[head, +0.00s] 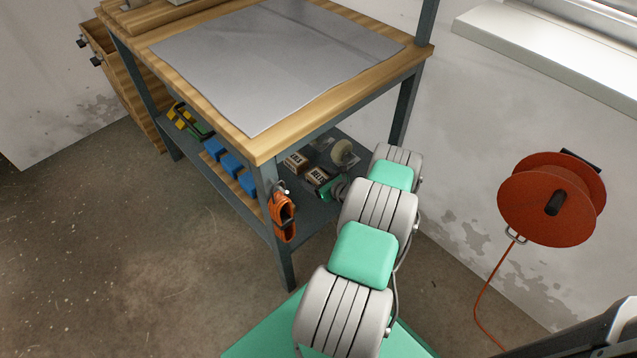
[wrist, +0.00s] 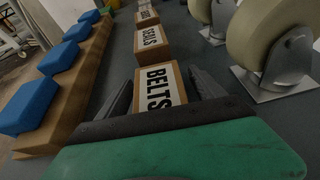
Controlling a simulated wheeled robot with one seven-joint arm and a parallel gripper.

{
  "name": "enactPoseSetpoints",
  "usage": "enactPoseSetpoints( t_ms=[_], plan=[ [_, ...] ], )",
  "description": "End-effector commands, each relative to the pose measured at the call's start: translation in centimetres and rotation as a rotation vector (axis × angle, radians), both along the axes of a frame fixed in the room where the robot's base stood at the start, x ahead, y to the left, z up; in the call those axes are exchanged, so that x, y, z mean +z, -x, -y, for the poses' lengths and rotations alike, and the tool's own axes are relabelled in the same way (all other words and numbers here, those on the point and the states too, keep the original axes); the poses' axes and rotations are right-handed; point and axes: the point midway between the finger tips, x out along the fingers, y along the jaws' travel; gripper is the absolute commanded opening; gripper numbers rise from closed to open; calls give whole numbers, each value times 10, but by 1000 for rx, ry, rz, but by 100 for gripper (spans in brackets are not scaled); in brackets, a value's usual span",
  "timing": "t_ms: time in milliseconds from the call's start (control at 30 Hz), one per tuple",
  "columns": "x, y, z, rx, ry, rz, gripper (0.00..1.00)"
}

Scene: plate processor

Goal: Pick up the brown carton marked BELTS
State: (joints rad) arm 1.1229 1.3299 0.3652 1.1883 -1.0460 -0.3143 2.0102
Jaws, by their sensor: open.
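The brown carton marked BELTS (wrist: 157,88) stands nearest in the wrist view, its white label facing up towards the camera. My gripper (wrist: 161,77) is open, with one dark finger on the carton's left side and one on its right. I cannot tell whether either finger touches it. In the head view the carton (head: 318,175) is on the lower shelf of the workbench, and my gripper (head: 331,187) is at it, partly hidden by my arm.
A carton marked SEALS (wrist: 151,42) stands just beyond, with more cartons behind. Large casters (wrist: 266,40) stand close on the right. Blue blocks (wrist: 57,60) on a wooden strip line the left. The bench top (head: 262,140) overhangs the shelf (head: 225,185).

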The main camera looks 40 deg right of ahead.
Motion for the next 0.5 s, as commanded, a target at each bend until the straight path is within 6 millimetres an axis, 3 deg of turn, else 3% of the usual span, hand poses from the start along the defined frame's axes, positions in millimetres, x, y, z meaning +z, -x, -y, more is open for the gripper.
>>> enactPoseSetpoints(
  t_ms=[100,500],
  plan=[
    [1,0,0,0,0,0,77],
    [0,1,0,0,1,-1,45]
  ],
)
